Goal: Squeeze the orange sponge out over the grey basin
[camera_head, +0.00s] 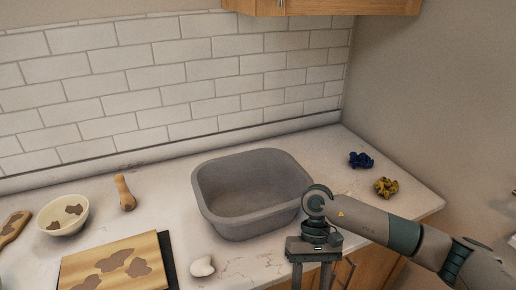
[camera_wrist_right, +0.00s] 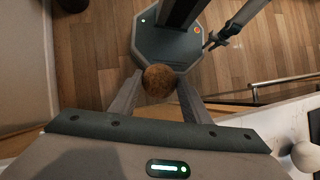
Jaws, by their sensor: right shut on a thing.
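The grey basin (camera_head: 251,190) stands on the counter in the middle of the head view. It is a deep rounded square tub, and its inside looks empty. My right gripper (camera_head: 313,280) points down at the basin's front right, outside its rim; its fingertips are cut off by the lower frame edge. In the right wrist view, the right gripper is shut on a round, rough, brownish-orange thing (camera_wrist_right: 159,82), which looks like the orange sponge. Floor shows beneath it there, not the basin. My left gripper is not seen in the head view.
A blue crumpled thing (camera_head: 361,160) and a mottled yellow one (camera_head: 385,187) lie right of the basin. A white lump (camera_head: 202,266) lies in front of it. A stained board (camera_head: 112,270), a bowl (camera_head: 63,215) and a wooden tool (camera_head: 124,193) are at left.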

